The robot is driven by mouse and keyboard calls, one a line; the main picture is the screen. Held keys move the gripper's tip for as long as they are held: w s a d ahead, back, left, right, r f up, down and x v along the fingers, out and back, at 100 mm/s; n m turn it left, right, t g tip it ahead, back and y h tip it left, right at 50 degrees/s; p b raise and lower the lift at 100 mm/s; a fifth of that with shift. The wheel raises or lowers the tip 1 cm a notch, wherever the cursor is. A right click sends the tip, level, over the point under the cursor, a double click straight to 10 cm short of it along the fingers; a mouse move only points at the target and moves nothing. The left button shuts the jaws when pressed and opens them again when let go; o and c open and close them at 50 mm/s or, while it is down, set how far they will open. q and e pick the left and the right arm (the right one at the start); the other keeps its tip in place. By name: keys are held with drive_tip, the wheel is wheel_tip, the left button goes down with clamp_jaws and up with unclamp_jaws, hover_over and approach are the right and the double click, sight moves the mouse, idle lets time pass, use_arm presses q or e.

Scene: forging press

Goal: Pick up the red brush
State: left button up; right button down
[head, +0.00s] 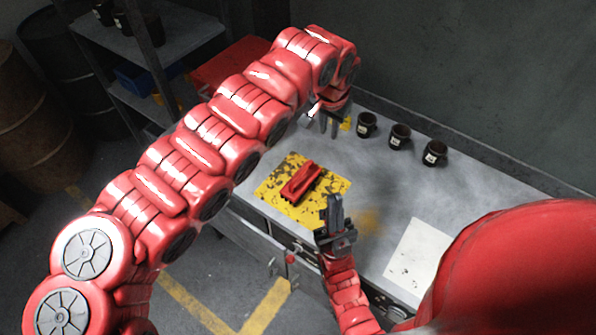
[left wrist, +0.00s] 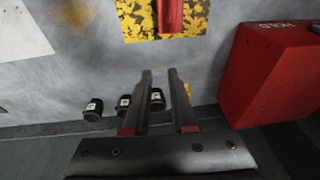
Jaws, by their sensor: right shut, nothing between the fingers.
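The red brush (head: 301,182) lies on a worn yellow mat (head: 270,188) on the grey workbench. In the left wrist view part of the brush (left wrist: 170,14) shows at the top edge, on the mat (left wrist: 137,22). My left gripper (head: 328,124) hangs over the bench beyond the brush, near the back. In the left wrist view its fingers (left wrist: 160,72) are apart with nothing between them, and the brush is beyond their tips. My right gripper (head: 335,205) is shut and empty, in front of the brush and a little right of it.
Three black mugs (head: 399,137) stand in a row near the bench's back edge. A white sheet (head: 418,252) lies at the right. A red box (left wrist: 268,70) stands beside my left gripper. A shelf (head: 180,35) and barrels (head: 40,140) are at the left.

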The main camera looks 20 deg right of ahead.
use_arm(q)
drive_tip(key=s+a+y, duration=0.2)
drive_tip(key=a+y, duration=0.1)
drive_tip(key=a, duration=0.2)
drive_tip(key=p, duration=0.2)
approach(301, 172)
drive_tip(key=x, duration=0.4)
drive_tip(key=shift+w+a+f+b, duration=0.1)
drive_tip(key=shift+w+f+b, duration=0.05)
drive_tip(key=shift+f+b, duration=0.2)
drive_tip(key=shift+w+f, duration=0.15)
drive_tip(key=shift+f, duration=0.25)
drive_tip(key=shift+a+f+p, duration=0.1)
drive_tip(key=shift+f+p, duration=0.3)
drive_tip(key=shift+p, duration=0.15)
drive_tip(key=p+x, duration=0.1)
drive_tip(key=x, duration=0.2)
drive_tip(key=shift+w+f+p, duration=0.1)
drive_tip(key=shift+f+p, duration=0.25)
drive_tip(key=shift+f, duration=0.35)
clamp_jaws()
